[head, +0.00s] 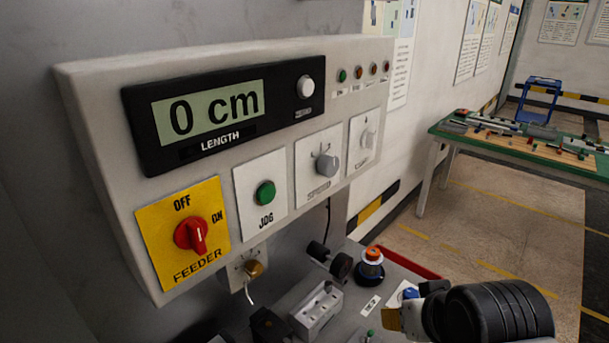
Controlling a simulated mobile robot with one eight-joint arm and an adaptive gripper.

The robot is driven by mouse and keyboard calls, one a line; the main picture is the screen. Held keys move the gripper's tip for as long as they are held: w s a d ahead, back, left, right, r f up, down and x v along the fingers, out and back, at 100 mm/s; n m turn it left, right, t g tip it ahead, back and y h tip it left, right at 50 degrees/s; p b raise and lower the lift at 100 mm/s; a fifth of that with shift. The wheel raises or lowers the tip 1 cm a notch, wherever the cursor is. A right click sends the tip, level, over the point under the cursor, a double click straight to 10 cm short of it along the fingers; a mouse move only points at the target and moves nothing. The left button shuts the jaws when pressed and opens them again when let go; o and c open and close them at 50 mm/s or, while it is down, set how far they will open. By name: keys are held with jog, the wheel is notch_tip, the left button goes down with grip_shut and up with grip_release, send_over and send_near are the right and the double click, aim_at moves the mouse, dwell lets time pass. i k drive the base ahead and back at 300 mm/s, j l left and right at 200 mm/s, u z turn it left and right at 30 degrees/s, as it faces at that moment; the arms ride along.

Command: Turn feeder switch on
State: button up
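The feeder switch (190,234) is a red rotary knob on a yellow plate (157,221) at the lower left of a grey control panel. OFF is printed above the knob, ON to its upper right. The knob's white mark stands roughly upright, nearer the OFF direction than ON. My gripper (400,317) is at the bottom right, with a tan tip and a blue part showing beside my black arm link. It is well to the right of and below the switch, apart from it. Its fingers are too little visible to tell their opening.
The panel also has a length display (213,114) reading 0 cm, a green JOG button (265,194) and grey knobs (328,164). Below are a brass fitting (254,269), a grey block (316,308) and a red-topped button (373,254). A green table (450,131) stands far right.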

aim_at(192, 233)
jog(key=u, duration=1.45)
